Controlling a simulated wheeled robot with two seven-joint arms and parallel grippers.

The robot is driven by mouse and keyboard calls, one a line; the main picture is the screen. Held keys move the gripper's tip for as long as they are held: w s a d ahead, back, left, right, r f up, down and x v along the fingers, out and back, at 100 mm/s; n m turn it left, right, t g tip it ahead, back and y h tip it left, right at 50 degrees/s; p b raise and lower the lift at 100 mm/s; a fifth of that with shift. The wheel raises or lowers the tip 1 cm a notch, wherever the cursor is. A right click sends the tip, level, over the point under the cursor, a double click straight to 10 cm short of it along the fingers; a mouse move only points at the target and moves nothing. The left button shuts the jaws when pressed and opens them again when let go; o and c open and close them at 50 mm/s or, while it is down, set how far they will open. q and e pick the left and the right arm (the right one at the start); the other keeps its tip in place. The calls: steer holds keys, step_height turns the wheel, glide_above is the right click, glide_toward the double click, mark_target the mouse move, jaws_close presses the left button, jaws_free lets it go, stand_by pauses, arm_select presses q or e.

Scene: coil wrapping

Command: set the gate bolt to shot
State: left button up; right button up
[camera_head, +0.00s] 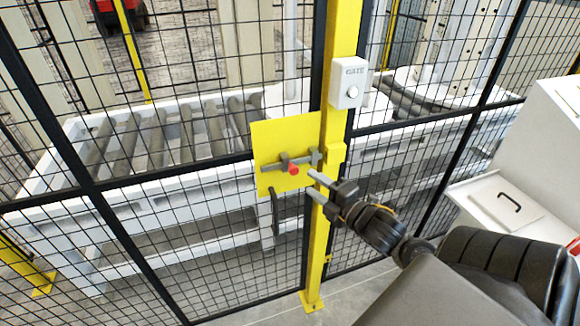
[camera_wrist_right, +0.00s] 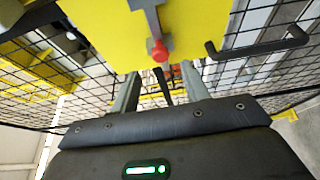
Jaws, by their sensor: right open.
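The gate bolt (camera_head: 272,167) is a grey bar in grey guides on a yellow plate (camera_head: 283,133), with a red knob (camera_head: 293,169). Its right end lies near the yellow post (camera_head: 334,120); I cannot tell whether it enters the yellow block (camera_head: 335,153) on the post. My right gripper (camera_head: 312,184) is open and empty, just right of and below the knob, its fingers pointing towards the plate. In the right wrist view the red knob (camera_wrist_right: 158,50) appears ahead of the gap between the fingers (camera_wrist_right: 160,82), not gripped. My left gripper is not in view.
A black handle (camera_head: 274,208) hangs below the plate. A white box marked GATE (camera_head: 349,83) is on the post above. Black mesh fence (camera_head: 120,230) spans both sides, with a roller conveyor (camera_head: 160,140) behind. A white cabinet (camera_head: 530,170) stands at the right.

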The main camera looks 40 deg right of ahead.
mark_target(296, 172)
steer(key=w+p, duration=0.1)
steer(key=w, duration=0.3)
steer(key=w+p, duration=0.1)
steer(key=w, duration=0.3)
steer(key=shift+w+a+r+p, duration=0.1)
steer(key=shift+w+a+p, duration=0.1)
steer(key=shift+w+p, duration=0.1)
steer(key=shift+w+a, duration=0.1)
steer(key=shift+w, duration=0.6)
jaws_close()
